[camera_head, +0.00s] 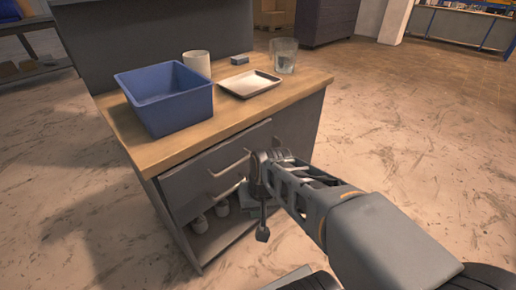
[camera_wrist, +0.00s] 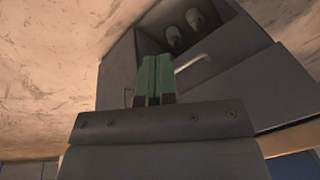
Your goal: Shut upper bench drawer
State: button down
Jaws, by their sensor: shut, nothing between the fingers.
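The upper bench drawer (camera_head: 190,180) has a grey front with a bar handle (camera_head: 228,170), just under the wooden top on the bench's left part. I cannot tell exactly how far it stands out. My gripper (camera_head: 256,188) is in front of the bench, just right of this handle. In the wrist view its green fingers (camera_wrist: 155,78) are together and empty. The drawer front (camera_wrist: 250,100) lies right of them there, with a handle (camera_wrist: 193,63) close by. I cannot tell whether the fingers touch anything.
The bench top (camera_head: 225,122) bears a blue bin (camera_head: 168,100), a white cup (camera_head: 197,64), a metal tray (camera_head: 249,84), a glass (camera_head: 285,56) and a small grey block (camera_head: 240,60). Pale cylinders (camera_head: 199,224) stand in the open space below the drawer. The floor right is clear.

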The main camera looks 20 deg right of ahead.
notch_tip(320, 180, down, 4)
jog(key=w+r+m+y+b, duration=0.1)
jog(key=w+m+y+b, duration=0.1)
jog(key=m+y, duration=0.35)
jog(key=m+t+h+b, duration=0.1)
jog(key=m+t+b, duration=0.4)
jog(key=m+t, duration=1.45)
send_near(265, 142)
jog(key=w+r+m+g+b, duration=0.2)
jog(key=w+m+g, duration=0.1)
jog(key=w+a+r+m+g+b, duration=0.1)
jog(key=w, duration=0.1)
jog(key=shift+w+a+r+g, duration=0.1)
jog(key=shift+r+g, duration=0.1)
jog(key=shift+g, duration=0.05)
jog(key=shift+b+x, duration=0.35)
jog(key=shift+x, duration=0.4)
jog(key=shift+w+r, duration=0.1)
jog(key=shift+w, duration=0.05)
